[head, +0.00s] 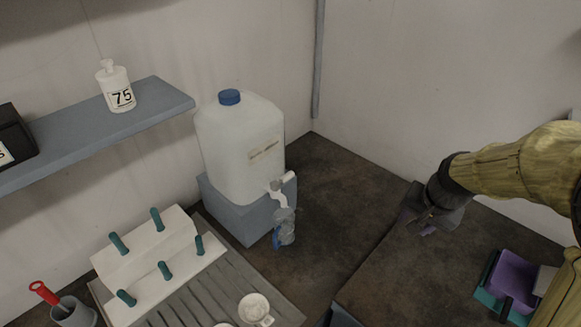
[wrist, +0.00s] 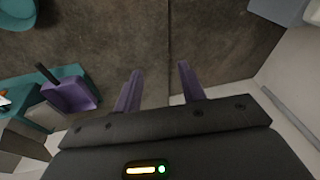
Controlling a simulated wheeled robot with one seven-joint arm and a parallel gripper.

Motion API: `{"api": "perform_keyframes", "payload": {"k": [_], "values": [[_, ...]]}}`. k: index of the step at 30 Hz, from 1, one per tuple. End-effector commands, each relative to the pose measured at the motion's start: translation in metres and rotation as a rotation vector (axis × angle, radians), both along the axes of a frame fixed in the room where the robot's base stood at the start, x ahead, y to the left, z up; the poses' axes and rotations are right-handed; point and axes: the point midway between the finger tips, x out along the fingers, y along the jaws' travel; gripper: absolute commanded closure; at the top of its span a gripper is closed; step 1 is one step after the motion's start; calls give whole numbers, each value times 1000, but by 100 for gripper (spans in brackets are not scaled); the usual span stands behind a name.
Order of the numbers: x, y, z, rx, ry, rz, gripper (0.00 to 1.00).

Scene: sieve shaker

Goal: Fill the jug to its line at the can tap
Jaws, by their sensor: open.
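The can (head: 243,150) is a large whitish container with a blue cap, standing on a grey-blue block (head: 238,217) by the back wall. Its white tap (head: 280,188) is on the front lower right. The jug (head: 285,228), clear with a blue handle, is directly below the tap. Its line and any water in it are too small to make out. My gripper (head: 425,222) is to the right of the jug, well apart from it. In the wrist view my gripper (wrist: 160,90) shows two purple fingers, open and empty, above the dark worktop. Neither can nor jug is clearly recognisable there.
A white rack with teal-handled tools (head: 158,262) and a white cup (head: 255,307) are on a ribbed grey drainer (head: 185,302). A red-handled tool stands in a grey pot (head: 73,313). A purple container (head: 513,277) is at right. The dark worktop (head: 345,200) between jug and gripper is clear.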

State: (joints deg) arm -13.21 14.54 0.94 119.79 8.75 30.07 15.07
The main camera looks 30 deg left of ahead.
Motion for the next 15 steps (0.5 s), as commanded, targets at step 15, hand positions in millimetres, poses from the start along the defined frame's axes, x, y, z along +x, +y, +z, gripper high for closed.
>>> {"api": "perform_keyframes", "payload": {"k": [15], "values": [[64, 264, 76, 304, 140, -79, 59]]}}
